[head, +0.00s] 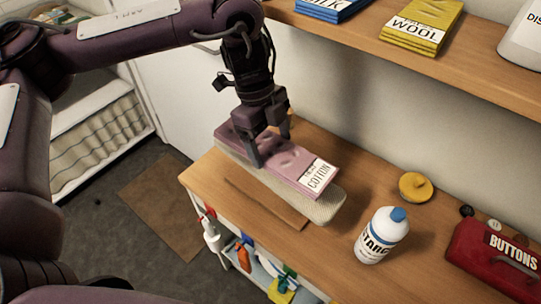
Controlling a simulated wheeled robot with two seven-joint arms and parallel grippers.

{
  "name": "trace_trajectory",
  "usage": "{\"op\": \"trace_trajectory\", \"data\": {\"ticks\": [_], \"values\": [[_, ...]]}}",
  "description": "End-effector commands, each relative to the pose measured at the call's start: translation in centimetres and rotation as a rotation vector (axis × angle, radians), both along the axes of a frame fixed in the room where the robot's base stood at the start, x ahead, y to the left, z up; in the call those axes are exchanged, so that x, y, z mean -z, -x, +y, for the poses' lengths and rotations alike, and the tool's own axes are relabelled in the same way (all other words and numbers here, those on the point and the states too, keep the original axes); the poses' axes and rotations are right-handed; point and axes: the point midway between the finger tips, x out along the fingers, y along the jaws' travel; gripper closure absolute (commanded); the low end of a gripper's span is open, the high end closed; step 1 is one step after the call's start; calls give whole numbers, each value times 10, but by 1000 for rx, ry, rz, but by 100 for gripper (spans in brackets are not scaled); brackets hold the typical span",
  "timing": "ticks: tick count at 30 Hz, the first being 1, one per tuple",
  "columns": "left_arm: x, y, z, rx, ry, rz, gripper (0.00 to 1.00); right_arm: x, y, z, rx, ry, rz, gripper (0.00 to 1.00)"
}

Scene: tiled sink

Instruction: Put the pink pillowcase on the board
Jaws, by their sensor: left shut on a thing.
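The pink pillowcase (283,163) is a flat folded bundle with a white label reading COTTON at its right end. It lies lengthwise over the pale padded board (331,208), whose rounded right end and near edge show beneath it. I cannot tell whether it rests fully on the board or is held slightly above. My left gripper (272,151) comes down from above and is shut on the pillowcase near its middle. The pillowcase hides most of the board's top. My right gripper is not in view.
The board stands on a wooden counter (400,277). A white starch bottle (381,236), a yellow round item (415,187) and a red BUTTONS box (495,258) are to its right. A shelf (450,72) above holds yellow WOOL (421,27) and blue (333,7) bundles.

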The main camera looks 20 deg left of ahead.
Motion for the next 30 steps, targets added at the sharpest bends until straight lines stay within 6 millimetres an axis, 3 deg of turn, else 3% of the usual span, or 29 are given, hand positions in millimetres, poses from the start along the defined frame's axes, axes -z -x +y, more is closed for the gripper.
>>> {"op": "trace_trajectory", "data": {"ticks": [9, 21, 22, 26, 30], "values": [[40, 0, 0, -3, 2, 1, 49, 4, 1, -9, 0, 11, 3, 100], [45, 0, 0, -2, 0, -1, 49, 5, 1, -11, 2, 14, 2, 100], [45, 0, 0, -2, 0, -2, 21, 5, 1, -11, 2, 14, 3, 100], [45, 0, 0, -2, 0, -2, 4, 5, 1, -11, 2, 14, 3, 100], [45, 0, 0, -2, 0, -2, 2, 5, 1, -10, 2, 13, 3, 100]]}}
